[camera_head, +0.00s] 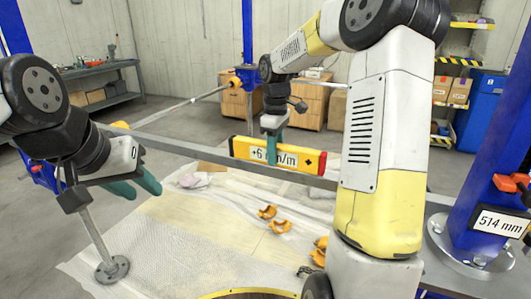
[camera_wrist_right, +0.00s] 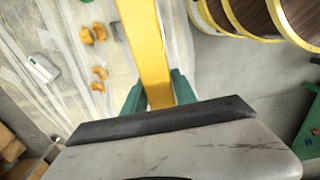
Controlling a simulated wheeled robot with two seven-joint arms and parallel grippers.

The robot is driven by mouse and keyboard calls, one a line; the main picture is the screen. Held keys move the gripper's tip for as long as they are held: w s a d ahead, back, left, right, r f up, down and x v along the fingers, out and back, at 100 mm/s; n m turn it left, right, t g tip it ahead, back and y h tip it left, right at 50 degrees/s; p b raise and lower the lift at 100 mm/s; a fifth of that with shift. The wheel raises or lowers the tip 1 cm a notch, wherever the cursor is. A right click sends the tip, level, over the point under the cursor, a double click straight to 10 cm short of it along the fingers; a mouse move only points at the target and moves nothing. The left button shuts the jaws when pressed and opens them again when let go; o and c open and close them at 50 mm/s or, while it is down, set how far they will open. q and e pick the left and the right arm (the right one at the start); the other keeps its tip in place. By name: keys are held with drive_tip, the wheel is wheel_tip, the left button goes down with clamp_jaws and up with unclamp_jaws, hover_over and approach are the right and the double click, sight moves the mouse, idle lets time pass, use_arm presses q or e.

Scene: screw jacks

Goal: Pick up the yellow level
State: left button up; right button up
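The yellow level (camera_head: 308,161) is a long bar with a white display partly covered by a finger. In the head view it lies along the grey beam (camera_head: 200,147); I cannot tell whether it touches the beam or is just above it. My right gripper (camera_head: 272,150) comes down over it from above, one teal finger across its front face. In the right wrist view the level (camera_wrist_right: 146,45) runs between both teal fingers (camera_wrist_right: 160,92), with no clear gap, so the gripper looks shut on it. My left gripper (camera_head: 136,186) is open and empty at the left, its fingers apart.
A thin metal post with a round foot (camera_head: 112,269) stands below my left gripper. A blue post with a "514 mm" display (camera_head: 499,223) stands at the right. Orange pieces (camera_head: 268,212) lie on the sheeted floor. Wooden cabinets (camera_head: 235,100) and a workbench (camera_head: 100,68) are behind.

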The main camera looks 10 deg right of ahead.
clamp_jaws()
drive_tip(key=shift+r, duration=0.1)
idle(1.0)
